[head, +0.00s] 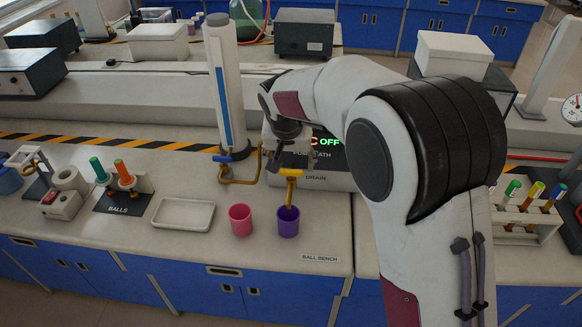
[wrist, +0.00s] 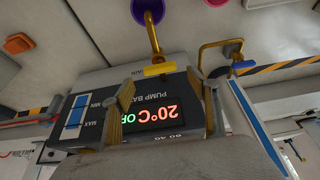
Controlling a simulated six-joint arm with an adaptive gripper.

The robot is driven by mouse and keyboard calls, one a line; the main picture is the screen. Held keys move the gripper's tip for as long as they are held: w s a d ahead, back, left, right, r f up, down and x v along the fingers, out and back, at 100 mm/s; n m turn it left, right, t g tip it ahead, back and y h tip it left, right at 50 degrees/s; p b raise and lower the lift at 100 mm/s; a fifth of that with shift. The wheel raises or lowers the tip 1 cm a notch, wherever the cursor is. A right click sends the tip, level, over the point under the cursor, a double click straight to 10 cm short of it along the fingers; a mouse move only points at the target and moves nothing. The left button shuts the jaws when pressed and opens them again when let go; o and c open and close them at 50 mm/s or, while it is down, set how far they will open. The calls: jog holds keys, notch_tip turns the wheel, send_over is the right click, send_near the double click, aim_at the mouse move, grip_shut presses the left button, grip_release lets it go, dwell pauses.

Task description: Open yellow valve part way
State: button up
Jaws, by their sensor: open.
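The yellow valve handle (head: 291,172) is a short crossbar on top of a brass drain spout at the front of the pump bath. In the wrist view the yellow handle (wrist: 158,69) lies crosswise just past the fingertips, roughly centred between them. My gripper (head: 283,160) hangs by the bath front, close to the handle. In the wrist view my gripper (wrist: 158,84) is open and empty, one finger on each side. I cannot tell whether the fingers touch the handle. A purple cup (head: 288,223) stands under the spout.
A blue-handled valve (head: 224,158) on a brass pipe is close on the left, beside a white column (head: 222,85). A pink cup (head: 241,220) and a white tray (head: 184,214) stand left of the purple cup. The pump bath display (wrist: 155,116) reads 20°C.

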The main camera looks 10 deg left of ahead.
aim_at(291, 170)
jog(key=shift+x, duration=1.85)
jog(key=shift+c, duration=0.4)
jog(key=c, duration=1)
